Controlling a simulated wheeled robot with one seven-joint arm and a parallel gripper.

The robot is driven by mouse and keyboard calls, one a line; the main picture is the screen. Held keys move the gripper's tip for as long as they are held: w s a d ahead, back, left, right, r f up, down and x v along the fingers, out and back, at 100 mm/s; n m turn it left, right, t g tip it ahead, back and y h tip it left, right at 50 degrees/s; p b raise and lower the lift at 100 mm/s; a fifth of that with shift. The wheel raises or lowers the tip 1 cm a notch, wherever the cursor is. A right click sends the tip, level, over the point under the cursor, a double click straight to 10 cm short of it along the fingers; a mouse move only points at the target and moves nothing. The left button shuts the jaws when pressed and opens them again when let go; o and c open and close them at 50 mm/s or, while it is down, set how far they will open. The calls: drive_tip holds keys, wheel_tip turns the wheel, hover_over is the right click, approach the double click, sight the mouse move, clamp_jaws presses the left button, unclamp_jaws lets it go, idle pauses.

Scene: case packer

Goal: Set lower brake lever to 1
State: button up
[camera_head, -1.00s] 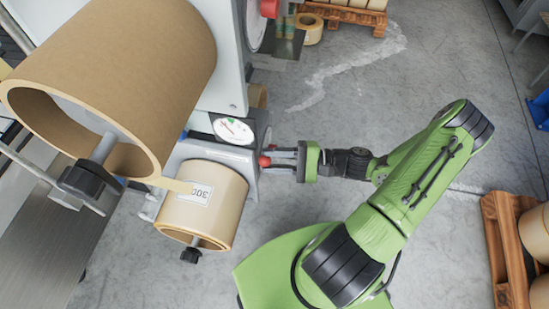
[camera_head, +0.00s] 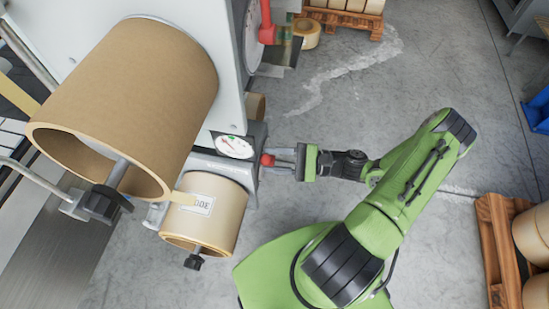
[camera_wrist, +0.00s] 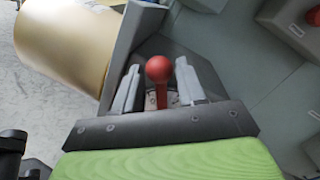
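The lower brake lever has a red ball knob (camera_head: 267,160) on a short stem, at the side of the grey unwinder housing below a round dial. In the wrist view the red knob (camera_wrist: 158,68) and its red stem stand between the two grey fingers of my gripper (camera_wrist: 159,88). A gap shows on each side of the knob, so my gripper is open around the lever and not clamped on it. In the head view my gripper (camera_head: 283,160) reaches in from the right. The lever's scale is mostly hidden behind the knob and stem.
A white dial (camera_head: 235,147) sits above the small tape roll (camera_head: 212,222). A large brown roll (camera_head: 135,95) is above left. Another red lever (camera_head: 267,30) is higher on the machine.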

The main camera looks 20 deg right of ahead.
drive_tip(key=shift+o, duration=1.4)
drive_tip(key=r+v, duration=0.1)
drive_tip(key=v, duration=1.4)
drive_tip(key=shift+s+d+f, duration=0.2)
drive_tip(key=shift+d+f, duration=0.15)
drive_tip(key=shift+f, duration=0.15)
